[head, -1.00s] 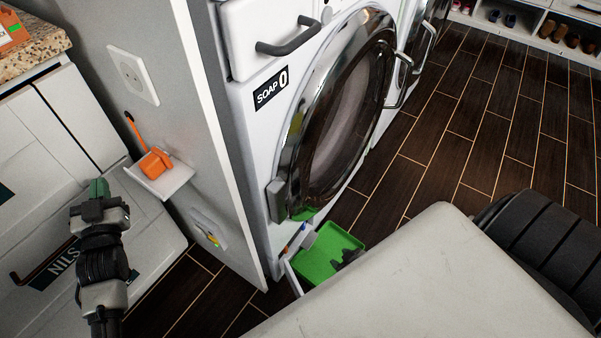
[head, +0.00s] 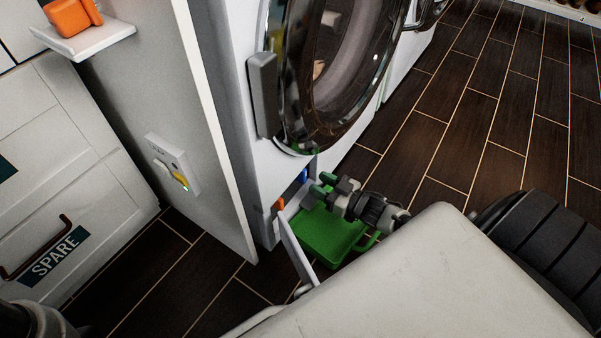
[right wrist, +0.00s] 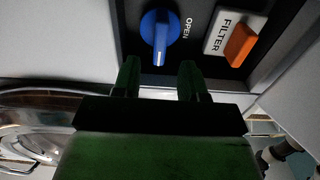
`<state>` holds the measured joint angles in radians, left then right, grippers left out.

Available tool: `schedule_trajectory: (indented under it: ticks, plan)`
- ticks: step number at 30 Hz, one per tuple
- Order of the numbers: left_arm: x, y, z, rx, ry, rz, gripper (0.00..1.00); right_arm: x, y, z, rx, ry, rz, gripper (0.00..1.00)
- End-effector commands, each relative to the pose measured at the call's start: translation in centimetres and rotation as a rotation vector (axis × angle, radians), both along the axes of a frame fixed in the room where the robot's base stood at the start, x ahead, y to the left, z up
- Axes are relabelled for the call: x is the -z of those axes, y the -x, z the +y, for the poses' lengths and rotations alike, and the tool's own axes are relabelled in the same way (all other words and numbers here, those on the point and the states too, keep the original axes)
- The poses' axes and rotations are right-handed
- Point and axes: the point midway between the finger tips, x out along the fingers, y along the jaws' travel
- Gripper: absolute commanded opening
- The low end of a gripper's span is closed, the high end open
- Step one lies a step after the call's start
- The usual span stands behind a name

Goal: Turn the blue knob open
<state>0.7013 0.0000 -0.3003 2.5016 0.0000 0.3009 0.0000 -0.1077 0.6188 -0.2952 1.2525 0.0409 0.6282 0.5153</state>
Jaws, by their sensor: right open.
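The blue knob (head: 304,174) sits in the open recess at the bottom of the washer's front. In the right wrist view the round knob (right wrist: 159,37) has a white pointer mark on its lower part, and the word OPEN is printed to its right. My right gripper (head: 322,184) has green fingertips and is open and empty just in front of the recess. In the right wrist view its two fingers (right wrist: 158,74) are spread apart just below the knob, with a gap to it. My left gripper is out of view; only a bit of my arm shows at bottom left.
An orange piece (right wrist: 240,45) beside the FILTER label sits right of the knob. The white flap (head: 296,250) hangs open, and a green tray (head: 325,238) lies on the floor below my right gripper. The washer door (head: 335,75) is above. Dark floor is clear to the right.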

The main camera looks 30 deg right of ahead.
Motion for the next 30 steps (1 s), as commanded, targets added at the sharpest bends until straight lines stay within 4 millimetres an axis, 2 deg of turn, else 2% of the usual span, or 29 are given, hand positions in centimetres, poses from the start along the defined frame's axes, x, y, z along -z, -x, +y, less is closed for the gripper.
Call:
schedule_trajectory:
  ticks: [6, 12, 16, 24, 26, 30]
  plan:
    - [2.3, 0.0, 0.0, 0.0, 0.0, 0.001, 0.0, 0.3, -3.1, 1.3, -0.001, 0.0, -0.004, 0.43]
    - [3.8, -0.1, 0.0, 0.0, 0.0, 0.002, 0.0, 0.3, -5.6, 2.3, 0.0, 0.0, -0.002, 0.43]
    - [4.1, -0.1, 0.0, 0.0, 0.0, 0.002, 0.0, 0.1, -6.3, 2.6, 0.001, 0.0, 0.0, 0.43]
    - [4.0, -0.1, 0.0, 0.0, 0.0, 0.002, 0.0, 0.0, -6.4, 2.7, 0.001, 0.0, 0.001, 0.43]
    - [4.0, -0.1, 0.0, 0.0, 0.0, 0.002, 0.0, 0.0, -6.4, 2.7, 0.001, 0.0, 0.001, 0.35]
    - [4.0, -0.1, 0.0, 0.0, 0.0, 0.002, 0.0, 0.0, -6.4, 2.7, 0.001, 0.001, 0.001, 0.13]
